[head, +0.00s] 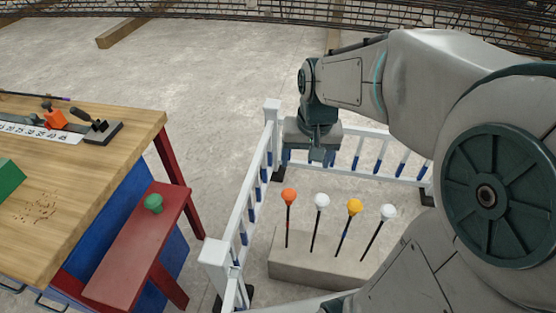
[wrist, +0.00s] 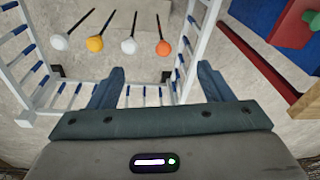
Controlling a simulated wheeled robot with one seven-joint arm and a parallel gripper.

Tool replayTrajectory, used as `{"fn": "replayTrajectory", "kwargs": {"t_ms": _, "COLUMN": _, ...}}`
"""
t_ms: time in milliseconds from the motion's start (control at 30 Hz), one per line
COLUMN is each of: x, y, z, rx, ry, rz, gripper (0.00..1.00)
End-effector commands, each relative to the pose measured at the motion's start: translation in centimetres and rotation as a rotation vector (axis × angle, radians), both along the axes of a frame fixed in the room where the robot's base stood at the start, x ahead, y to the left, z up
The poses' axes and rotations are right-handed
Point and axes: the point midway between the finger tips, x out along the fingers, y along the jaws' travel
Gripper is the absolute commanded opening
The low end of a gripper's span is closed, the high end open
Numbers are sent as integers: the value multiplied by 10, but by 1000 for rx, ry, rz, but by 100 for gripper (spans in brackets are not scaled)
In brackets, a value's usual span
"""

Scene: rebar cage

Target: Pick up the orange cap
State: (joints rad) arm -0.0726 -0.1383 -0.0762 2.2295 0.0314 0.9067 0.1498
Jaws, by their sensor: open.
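The orange cap (head: 289,196) sits on top of a dark rod at the left end of a row of rods standing in a concrete block (head: 325,273). In the wrist view the orange cap (wrist: 163,48) is the rightmost of the row, beyond my fingertips. My gripper (head: 318,152) is above and behind the row in the head view, pointing down. In the wrist view its two fingers (wrist: 158,78) are wide apart with nothing between them. The gripper is apart from the cap.
White caps (head: 322,200) (head: 388,212) and a yellow cap (head: 354,206) top the neighbouring rods. A white and blue railing (head: 248,185) encloses the block. A wooden workbench (head: 80,180) and a red step (head: 140,245) with a green cap (head: 153,203) stand left.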

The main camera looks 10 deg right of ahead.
Motion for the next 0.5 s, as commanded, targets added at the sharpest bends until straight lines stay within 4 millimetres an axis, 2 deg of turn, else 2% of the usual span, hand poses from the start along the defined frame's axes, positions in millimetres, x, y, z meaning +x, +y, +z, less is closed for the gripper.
{"fn": "replayTrajectory", "kwargs": {"t_ms": 33, "x": 15, "y": 1, "z": -28, "rx": 3, "ry": 19, "rz": -19, "gripper": 73}}
{"fn": "replayTrajectory", "kwargs": {"t_ms": 300, "x": 88, "y": 1, "z": -119, "rx": 3, "ry": 97, "rz": -133, "gripper": 73}}
{"fn": "replayTrajectory", "kwargs": {"t_ms": 500, "x": 125, "y": 1, "z": -172, "rx": -10, "ry": 132, "rz": -194, "gripper": 73}}
